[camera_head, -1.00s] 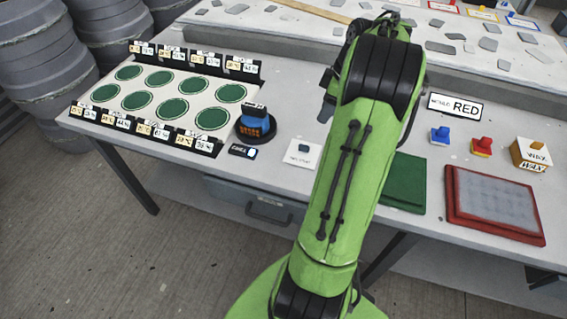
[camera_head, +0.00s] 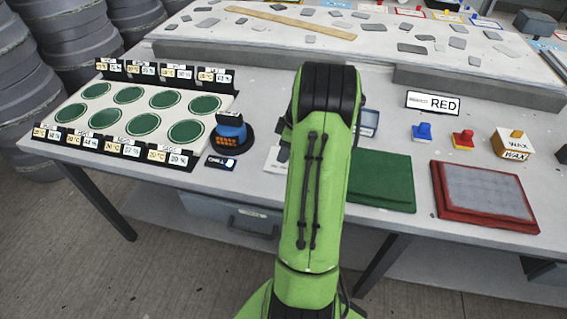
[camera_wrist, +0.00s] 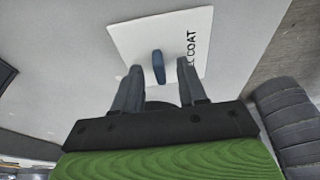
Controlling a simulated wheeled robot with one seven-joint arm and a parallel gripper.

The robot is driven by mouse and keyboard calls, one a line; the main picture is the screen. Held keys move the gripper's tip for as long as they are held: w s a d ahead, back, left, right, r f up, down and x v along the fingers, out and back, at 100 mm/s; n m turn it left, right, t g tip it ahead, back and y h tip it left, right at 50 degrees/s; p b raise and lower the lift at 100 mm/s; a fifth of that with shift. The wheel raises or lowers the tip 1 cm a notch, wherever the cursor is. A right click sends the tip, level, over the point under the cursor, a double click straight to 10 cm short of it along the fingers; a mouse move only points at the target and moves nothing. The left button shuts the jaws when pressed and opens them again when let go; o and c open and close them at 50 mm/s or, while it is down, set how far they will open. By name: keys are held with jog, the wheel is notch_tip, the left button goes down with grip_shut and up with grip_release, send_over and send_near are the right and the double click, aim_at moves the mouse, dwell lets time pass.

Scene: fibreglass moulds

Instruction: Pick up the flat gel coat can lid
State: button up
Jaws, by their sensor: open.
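The gel coat can lid (camera_wrist: 125,38) is a flat white square with dark lettering ending in "COAT" and a small blue upright grip (camera_wrist: 158,66) at its middle. It lies on the grey table. In the head view, only the left part of the lid (camera_head: 274,161) shows beside my green arm. In the wrist view, my gripper (camera_wrist: 160,70) is open and empty, its two dark fingers pointing at the lid with the blue grip between them in the picture. I cannot tell the remaining height. My arm hides the gripper's fingers in the head view.
Left of the lid are a blue device on a round black base (camera_head: 231,135) and a white board with green circles (camera_head: 118,112). Right of my arm are a green slab (camera_head: 381,178), a red-framed tray (camera_head: 437,190) and a wax box (camera_head: 513,144). A raised grey slab (camera_head: 380,58) spans the back.

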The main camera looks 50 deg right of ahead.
jog(key=shift+r, duration=0.15)
jog(key=shift+c, duration=0.7)
grip_shut()
